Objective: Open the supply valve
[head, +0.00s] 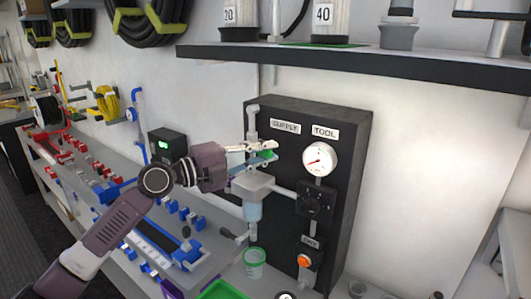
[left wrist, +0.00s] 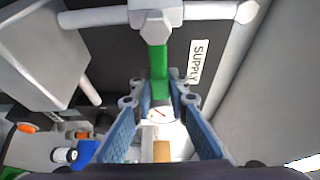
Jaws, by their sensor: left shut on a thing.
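The supply valve's green handle (head: 270,153) sits on the pipe at the left of the black panel (head: 345,140), near the SUPPLY label (head: 284,126). My left gripper (head: 262,152) is shut on this handle, its fingers on either side. In the left wrist view the green handle (left wrist: 160,67) runs from a grey hex nut (left wrist: 156,27) on the pipe down between my blue-padded fingertips (left wrist: 160,103). The fingers partly hide the valve body in the head view. My right gripper is not in view.
A round gauge (head: 320,159), a black regulator (head: 315,199) and an orange knob (head: 304,260) are on the panel. A filter bowl (head: 252,209) hangs just below my gripper. A dark shelf (head: 350,62) juts out above. A green-rimmed cup (head: 255,258) stands below.

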